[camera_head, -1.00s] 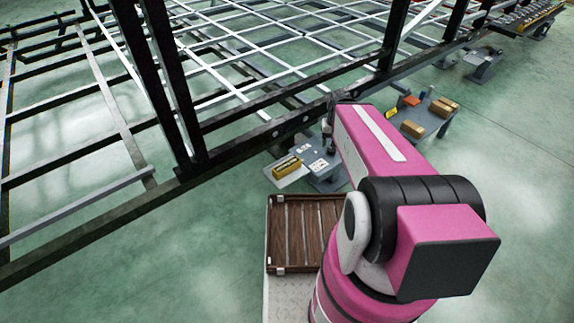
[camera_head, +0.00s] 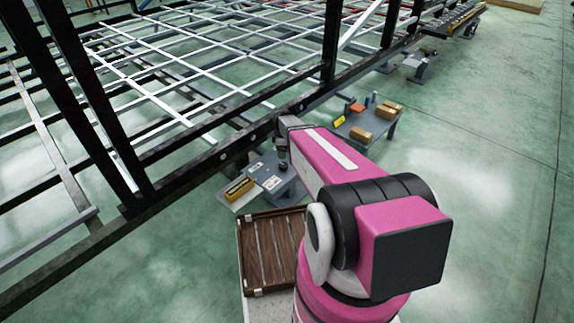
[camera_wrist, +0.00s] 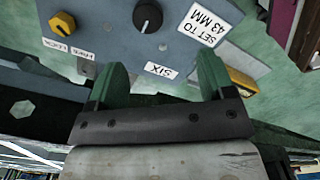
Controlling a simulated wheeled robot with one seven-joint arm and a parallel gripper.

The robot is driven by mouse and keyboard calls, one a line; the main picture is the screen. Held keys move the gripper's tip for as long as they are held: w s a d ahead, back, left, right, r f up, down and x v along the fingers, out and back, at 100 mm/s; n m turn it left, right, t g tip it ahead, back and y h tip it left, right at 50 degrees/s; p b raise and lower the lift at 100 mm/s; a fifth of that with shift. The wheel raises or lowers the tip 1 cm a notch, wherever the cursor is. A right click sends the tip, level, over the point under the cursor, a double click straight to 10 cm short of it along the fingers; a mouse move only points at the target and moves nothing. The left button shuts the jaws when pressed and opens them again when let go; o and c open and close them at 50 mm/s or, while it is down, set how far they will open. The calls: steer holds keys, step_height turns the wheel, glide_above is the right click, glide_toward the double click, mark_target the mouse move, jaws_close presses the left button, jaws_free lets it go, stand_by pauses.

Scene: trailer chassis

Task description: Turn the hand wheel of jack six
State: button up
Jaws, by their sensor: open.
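Jack six's grey-blue panel (camera_wrist: 100,25) fills the top of the wrist view, upside down, with a "SIX" label (camera_wrist: 160,70). A black round knob (camera_wrist: 148,17) stands on it, beside a "SET TO 43 MM" label (camera_wrist: 201,27). A yellow knob (camera_wrist: 63,22) sits left, by a label ending in "LOCK". I cannot tell whether the black knob is the hand wheel. My gripper (camera_wrist: 160,68) is open, its green fingers apart, near the panel edge, with nothing between them. In the head view the panel (camera_head: 268,172) lies under the chassis beam; my arm hides part of that area.
The dark chassis beam (camera_head: 215,158) runs just above the panel. A yellow block (camera_head: 239,187) lies on a plate beside it. A slatted wooden tray (camera_head: 270,250) is in front. Open green floor lies right.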

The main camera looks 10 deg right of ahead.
mark_target(283, 165)
steer(key=shift+n, duration=0.8)
steer(key=f, duration=0.4)
steer(key=w+f, duration=0.1)
steer(key=f, duration=0.3)
steer(key=w+f, duration=0.1)
steer(key=f, duration=0.3)
steer(key=shift+d+f, duration=0.2)
steer(key=shift+d, duration=0.05)
steer(key=shift+s, duration=0.1)
steer(key=c, duration=0.9)
